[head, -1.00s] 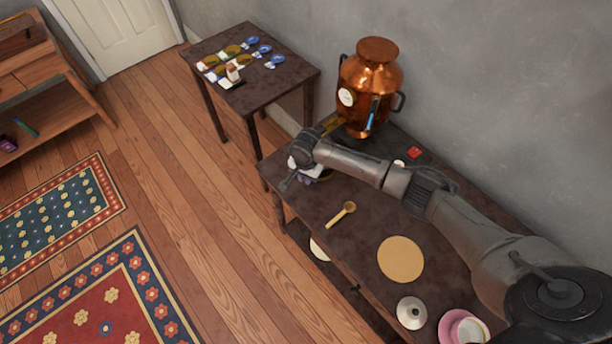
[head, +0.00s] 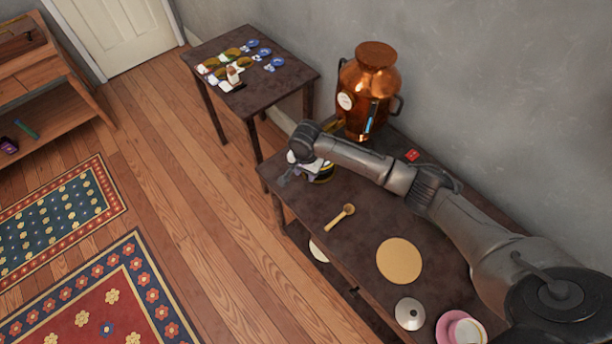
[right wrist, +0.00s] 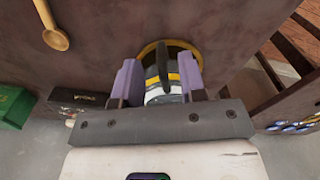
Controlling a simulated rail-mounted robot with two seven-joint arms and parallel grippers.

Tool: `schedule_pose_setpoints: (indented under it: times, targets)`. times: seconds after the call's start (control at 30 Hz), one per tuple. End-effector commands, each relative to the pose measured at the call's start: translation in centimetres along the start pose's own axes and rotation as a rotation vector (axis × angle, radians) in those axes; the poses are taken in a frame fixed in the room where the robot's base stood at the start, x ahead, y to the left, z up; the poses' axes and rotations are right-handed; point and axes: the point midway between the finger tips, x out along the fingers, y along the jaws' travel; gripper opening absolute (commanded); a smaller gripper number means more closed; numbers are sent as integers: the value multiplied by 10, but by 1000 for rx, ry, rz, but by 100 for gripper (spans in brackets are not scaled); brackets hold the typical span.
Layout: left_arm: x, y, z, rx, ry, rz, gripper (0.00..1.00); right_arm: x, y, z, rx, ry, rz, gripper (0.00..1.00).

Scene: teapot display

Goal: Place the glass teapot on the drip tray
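In the right wrist view, a banded vessel (right wrist: 160,95) with a dark arched handle (right wrist: 163,62) and a yellow stripe lies between the purple fingers of my right gripper (right wrist: 161,78). It looks like the teapot, but its glass is not clear. A gold-rimmed dark disc (right wrist: 190,47) shows behind it; I cannot tell whether this is the drip tray. In the head view, my right gripper (head: 304,166) is low over the table's left end, beside a yellow-and-black thing (head: 321,174). The fingers look apart, but contact with the vessel is unclear. My left gripper is out of view.
A copper urn (head: 372,85) stands behind my right arm. A wooden spoon (head: 341,217), round tan mat (head: 399,261), white lid-like piece (head: 410,314) and pink saucer (head: 444,325) lie along the dark table (head: 300,210). A small side table (head: 290,90) holds several small items.

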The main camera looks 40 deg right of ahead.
Motion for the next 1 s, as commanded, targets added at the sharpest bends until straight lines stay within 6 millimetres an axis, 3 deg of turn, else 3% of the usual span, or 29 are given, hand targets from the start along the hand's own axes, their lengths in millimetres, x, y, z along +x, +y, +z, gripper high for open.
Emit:
schedule_pose_setpoints:
  times: [0.1,0.3,0.5,0.73,0.87,1.0]
  targets:
    - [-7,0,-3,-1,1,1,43,-25,0,0,0,1,-2,38]
    - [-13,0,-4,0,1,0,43,-54,0,0,-1,0,-2,38]
    - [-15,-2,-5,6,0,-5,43,-69,0,0,0,0,-1,38]
    - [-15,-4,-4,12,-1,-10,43,-71,1,3,-10,-1,0,38]
    - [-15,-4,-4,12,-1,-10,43,-54,8,27,-114,-11,-14,38]
    - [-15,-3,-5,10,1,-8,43,-23,29,84,-367,-25,-66,38]
